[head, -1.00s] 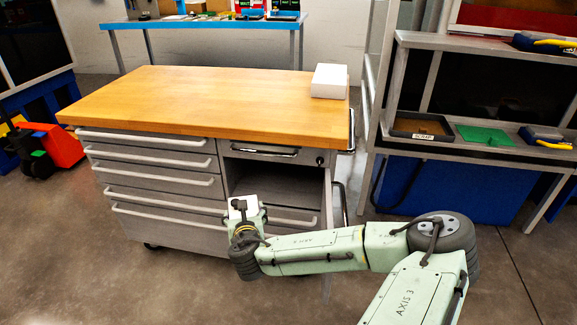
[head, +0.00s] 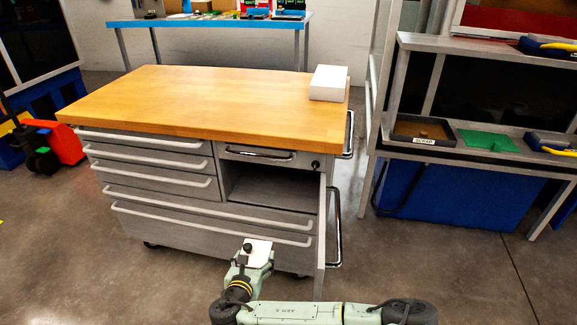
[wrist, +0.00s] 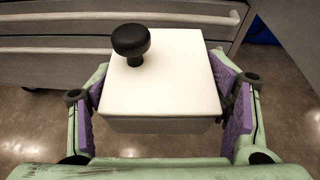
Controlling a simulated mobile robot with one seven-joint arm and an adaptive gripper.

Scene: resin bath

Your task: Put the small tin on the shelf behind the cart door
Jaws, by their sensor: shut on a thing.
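The small tin, a boxy thing with a white top and a round black knob, is in my gripper (wrist: 163,98); the tin (wrist: 180,85) sits between the two purple-padded fingers in the wrist view. In the head view the tin (head: 258,252) is low in front of the cart's lower drawers, below the shelf's level. The cart door (head: 321,240) stands open, edge-on, to the right of the tin. The shelf (head: 275,192) behind it is a dark opening under the top right drawer, and its visible part looks bare. Its deep inside is in shadow.
The cart's wooden top (head: 190,100) carries a white box (head: 329,82) at its back right corner. A steel rack (head: 460,140) with a scrap tray (head: 423,130) stands at the right. The floor in front of the cart is clear.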

